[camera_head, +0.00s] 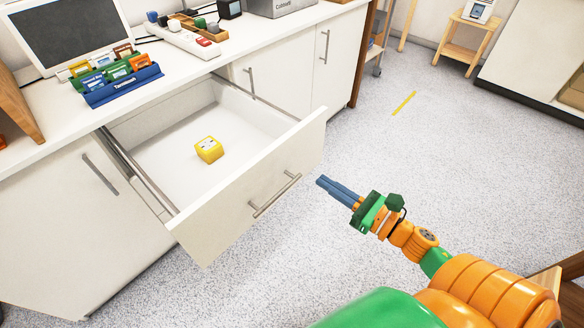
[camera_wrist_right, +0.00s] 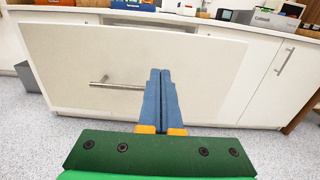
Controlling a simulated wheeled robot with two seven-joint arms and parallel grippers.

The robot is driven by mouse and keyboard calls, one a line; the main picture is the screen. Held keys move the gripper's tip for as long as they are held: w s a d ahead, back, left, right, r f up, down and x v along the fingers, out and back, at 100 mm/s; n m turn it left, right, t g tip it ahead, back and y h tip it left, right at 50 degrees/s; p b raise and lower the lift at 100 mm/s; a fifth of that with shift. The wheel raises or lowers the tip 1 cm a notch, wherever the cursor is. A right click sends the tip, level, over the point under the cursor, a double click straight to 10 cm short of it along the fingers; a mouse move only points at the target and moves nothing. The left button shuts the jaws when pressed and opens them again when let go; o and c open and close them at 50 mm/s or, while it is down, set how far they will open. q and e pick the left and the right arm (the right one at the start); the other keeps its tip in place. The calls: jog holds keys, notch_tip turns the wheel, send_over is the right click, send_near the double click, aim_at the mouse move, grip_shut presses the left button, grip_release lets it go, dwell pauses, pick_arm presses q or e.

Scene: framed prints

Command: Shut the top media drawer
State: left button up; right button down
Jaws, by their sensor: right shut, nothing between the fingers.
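The top media drawer (camera_head: 255,195) is white and stands pulled out under the countertop. A yellow box (camera_head: 209,149) lies inside it. Its front carries a metal bar handle (camera_head: 275,195). In the right wrist view the drawer front (camera_wrist_right: 205,60) fills most of the picture, with the handle (camera_wrist_right: 115,85) left of the fingers. My right gripper (camera_head: 322,182) has its blue fingers together and empty, pointing at the drawer front from its right side; it also shows in the right wrist view (camera_wrist_right: 160,75). A gap shows between fingertips and front in the head view. My left gripper is out of view.
The white countertop (camera_head: 185,72) holds a monitor (camera_head: 70,32), a blue rack of small boxes (camera_head: 122,88) and other items. Closed cabinet doors (camera_head: 300,65) flank the drawer. The speckled floor is clear around my right arm. A wooden stool (camera_head: 465,40) stands far back.

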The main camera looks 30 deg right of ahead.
aim_at(282, 155)
jog(key=x, duration=1)
jog(key=shift+w+a, duration=0.15)
jog(key=shift+w, duration=0.25)
jog(key=shift+w, duration=0.1)
